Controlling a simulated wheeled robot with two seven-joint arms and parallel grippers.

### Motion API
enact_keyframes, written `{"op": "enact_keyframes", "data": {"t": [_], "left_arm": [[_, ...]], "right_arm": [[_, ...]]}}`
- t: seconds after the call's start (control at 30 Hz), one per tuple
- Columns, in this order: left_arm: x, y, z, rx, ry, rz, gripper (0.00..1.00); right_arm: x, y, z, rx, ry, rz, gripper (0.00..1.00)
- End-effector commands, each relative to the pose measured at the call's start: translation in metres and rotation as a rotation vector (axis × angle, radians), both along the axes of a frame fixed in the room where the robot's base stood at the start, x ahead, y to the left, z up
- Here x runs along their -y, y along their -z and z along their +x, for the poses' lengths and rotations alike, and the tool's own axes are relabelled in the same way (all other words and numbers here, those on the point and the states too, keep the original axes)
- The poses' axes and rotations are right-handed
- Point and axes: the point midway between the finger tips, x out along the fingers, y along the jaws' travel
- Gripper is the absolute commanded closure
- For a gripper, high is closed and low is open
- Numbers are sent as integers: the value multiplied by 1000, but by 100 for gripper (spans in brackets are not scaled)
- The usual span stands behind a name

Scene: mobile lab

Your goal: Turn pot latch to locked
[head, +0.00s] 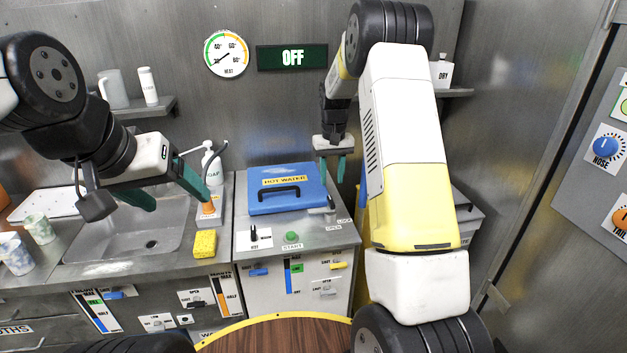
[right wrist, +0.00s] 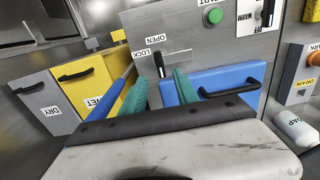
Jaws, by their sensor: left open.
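The blue pot lid (head: 260,202), labelled HOT WATER, lies shut on the steel counter with a black handle on top. The pot latch (head: 331,203), a grey bar with a black end, sits at its front right corner near the OPEN and LOCK labels. In the right wrist view the latch's black end (right wrist: 158,64) appears between the fingertips, not visibly gripped. My right gripper (head: 331,183) is open and points down just behind the latch; its fingers (right wrist: 160,84) show in the wrist view. My left gripper (head: 180,202) is open and empty over the sink.
A green START button (head: 291,236) and a black switch (head: 254,234) are in front of the lid. A yellow sponge (head: 205,244) and soap bottle (head: 213,165) stand left. Grey DRY (right wrist: 40,100) and yellow WET (right wrist: 88,80) bins stand beside the counter.

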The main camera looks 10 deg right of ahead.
Motion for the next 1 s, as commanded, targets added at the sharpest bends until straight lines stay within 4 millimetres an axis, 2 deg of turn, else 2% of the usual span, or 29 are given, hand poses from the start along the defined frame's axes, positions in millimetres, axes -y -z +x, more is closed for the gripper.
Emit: {"op": "enact_keyframes", "data": {"t": [0.5, 0.63, 0.87, 0.9, 1.0], "left_arm": [[0, 0, 0, 0, 0, 0, 25], [0, 0, 0, 0, 0, 0, 25], [0, 0, 0, 0, 0, 0, 25], [0, 0, 0, 0, 0, 0, 25], [0, 0, 0, 0, 0, 0, 25]], "right_arm": [[1, 70, 0, -3, 1, -1, 64], [1, 77, 0, -1, 1, -1, 64], [0, 78, 0, -1, 0, -1, 64], [0, 78, 0, -1, 0, -1, 66], [0, 78, 0, -1, 0, -1, 85]]}}
